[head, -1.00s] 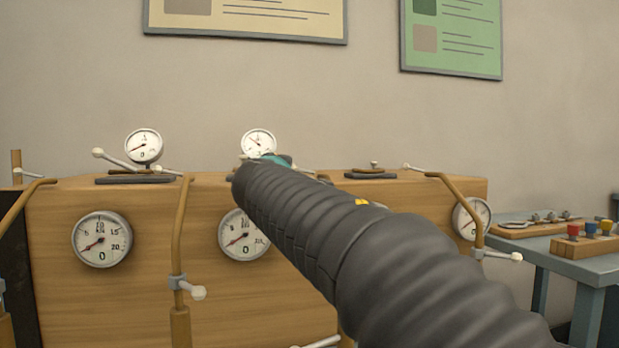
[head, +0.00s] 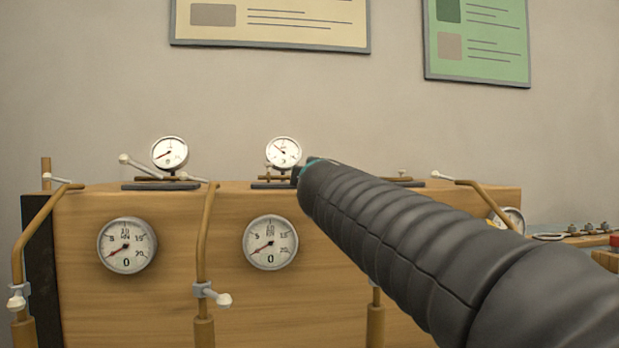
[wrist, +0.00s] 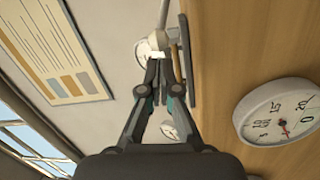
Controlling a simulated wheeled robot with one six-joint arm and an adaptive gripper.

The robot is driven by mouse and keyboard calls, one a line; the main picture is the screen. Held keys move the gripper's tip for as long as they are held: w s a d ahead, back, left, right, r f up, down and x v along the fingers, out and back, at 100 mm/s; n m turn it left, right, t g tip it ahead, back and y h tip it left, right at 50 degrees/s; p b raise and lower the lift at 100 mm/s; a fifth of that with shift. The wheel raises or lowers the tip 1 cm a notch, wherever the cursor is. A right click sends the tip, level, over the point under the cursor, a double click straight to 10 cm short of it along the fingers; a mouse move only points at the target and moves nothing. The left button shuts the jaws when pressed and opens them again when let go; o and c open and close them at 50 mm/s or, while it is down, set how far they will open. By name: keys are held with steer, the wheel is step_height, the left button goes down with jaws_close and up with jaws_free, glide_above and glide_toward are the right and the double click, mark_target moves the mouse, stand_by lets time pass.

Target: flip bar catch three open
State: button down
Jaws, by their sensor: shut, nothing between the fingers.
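Catches with levers sit along the top of the wooden cabinet (head: 160,262). The left one has a dark base (head: 148,186) and a white-tipped lever (head: 128,160) tilted up. The middle one (head: 273,185) shows two small upright posts. A third (head: 401,180) is mostly hidden behind my arm; I cannot tell its bar's position. In the head view, only a bit of teal shows at my arm's end. In the wrist view, my gripper (wrist: 158,62) is shut and empty. A pale rod (wrist: 163,16) and dark plate (wrist: 185,58) are close to its fingertips; contact is unclear.
Round gauges stand on top (head: 170,153) and on the front (head: 127,245) of the cabinet. Bent brown pipes (head: 203,245) with white-tipped handles rise in front. A side bench (head: 560,240) stands at right. Posters (head: 270,22) hang on the clear wall behind.

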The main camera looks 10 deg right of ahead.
steer(key=s+b, duration=0.1)
steer(key=s, duration=0.8)
steer(key=shift+s, duration=0.2)
steer(key=shift+a+f, duration=0.1)
